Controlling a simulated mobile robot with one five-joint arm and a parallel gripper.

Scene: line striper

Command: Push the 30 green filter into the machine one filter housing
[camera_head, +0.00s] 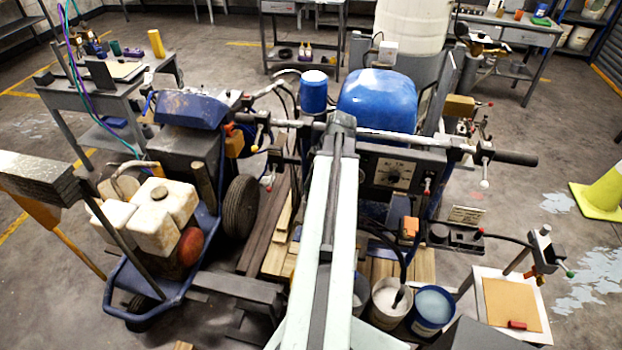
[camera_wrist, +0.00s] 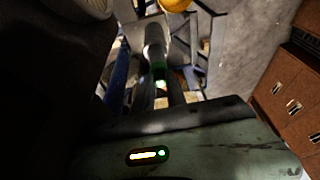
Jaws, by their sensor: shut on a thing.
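In the wrist view, my gripper (camera_wrist: 160,92) is shut on a small part with a green band, which I take as the green filter (camera_wrist: 158,70). A grey cylinder (camera_wrist: 154,40) is in line with the green band, just beyond it. I cannot tell whether this is the filter's own body or the housing, nor whether they touch. In the head view my arm reaches up the middle and hides the gripper and filter. A blue-framed machine with a blue dome (camera_head: 378,98) stands behind and right of the arm. Another blue machine with a white tank (camera_head: 160,205) stands left. Neither shows a readable number.
Handlebars (camera_head: 515,157) stick out right of the arm. Paint buckets (camera_head: 432,308) stand at its lower right. A small white table (camera_head: 495,290) and a yellow cone (camera_head: 603,190) are farther right. A bench with small cylinders (camera_head: 115,85) is at the back left.

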